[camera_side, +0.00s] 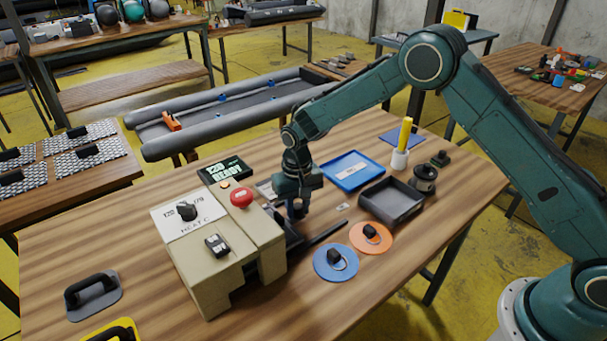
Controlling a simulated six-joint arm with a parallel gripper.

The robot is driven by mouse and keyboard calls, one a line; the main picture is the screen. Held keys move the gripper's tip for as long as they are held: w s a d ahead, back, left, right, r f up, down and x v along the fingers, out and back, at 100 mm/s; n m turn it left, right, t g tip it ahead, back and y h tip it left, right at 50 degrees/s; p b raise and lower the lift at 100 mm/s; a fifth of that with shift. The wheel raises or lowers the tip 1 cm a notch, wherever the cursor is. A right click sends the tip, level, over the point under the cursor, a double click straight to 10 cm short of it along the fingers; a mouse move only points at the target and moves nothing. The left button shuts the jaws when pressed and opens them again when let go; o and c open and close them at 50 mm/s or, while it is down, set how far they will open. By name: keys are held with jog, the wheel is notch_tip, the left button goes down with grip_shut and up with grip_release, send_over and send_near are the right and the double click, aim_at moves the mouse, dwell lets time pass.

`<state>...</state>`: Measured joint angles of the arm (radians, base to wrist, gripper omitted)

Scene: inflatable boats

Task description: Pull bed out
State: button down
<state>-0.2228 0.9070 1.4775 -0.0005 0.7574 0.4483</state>
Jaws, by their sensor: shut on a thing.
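The beige heat press (222,252) stands on the wooden bench, with a red button (241,197) and a dial on top. A dark bed (292,240) sticks out of the press's right side, low over the bench. My gripper (297,210) points down at the right side of the press, above the bed, and is shut on it. The exact grip point is small and dark, and the fingers partly hide it. How far the bed reaches inside the press is hidden.
A dark bar (328,232) lies right of the bed. Blue (336,263) and orange (371,238) discs with dark fittings lie at the front right. A grey tray (391,201) and a blue tray (352,171) stand behind. A display box (225,171) is behind the press.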

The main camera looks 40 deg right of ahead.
jog(key=d, duration=1.3)
jog(key=c, duration=1.4)
grip_release()
jog(key=shift+d, duration=0.1)
jog(key=shift+r, duration=0.1)
jog(key=shift+r, duration=0.5)
notch_tip(320, 180, up, 13)
jog(key=shift+f, duration=0.15)
